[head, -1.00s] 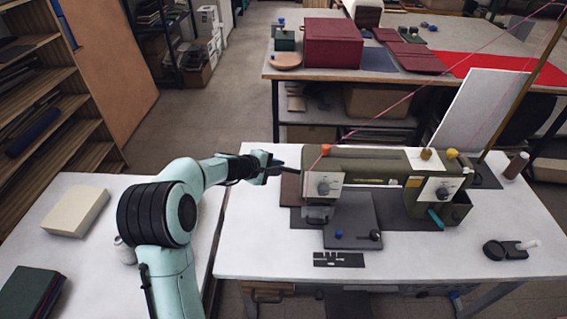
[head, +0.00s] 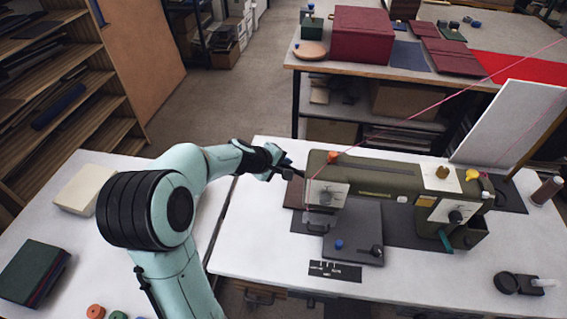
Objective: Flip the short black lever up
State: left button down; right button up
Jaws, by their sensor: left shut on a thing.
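An olive sewing machine (head: 375,180) stands on the white table. My left gripper (head: 284,167) is at its left end. It is shut on the short black lever (head: 297,172), a small dark bar between the fingertips and the machine's end. The fingers and dark colours hide most of the lever, so its exact angle is hard to tell. My right gripper is out of view.
A pink thread runs from the machine's left end up to the right. A white board (head: 505,125) stands behind the machine. A small black plate (head: 335,271) lies in front.

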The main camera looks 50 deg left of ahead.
pick_arm(q)
jog(key=c, duration=1.1)
grip_release()
jog(key=shift+d+r, duration=0.1)
jog(key=p+v, duration=0.1)
jog(key=v, duration=1.2)
jog(key=shift+s+r+p, duration=0.1)
jog(key=shift+r+p, duration=0.05)
jog(key=shift+p, duration=0.25)
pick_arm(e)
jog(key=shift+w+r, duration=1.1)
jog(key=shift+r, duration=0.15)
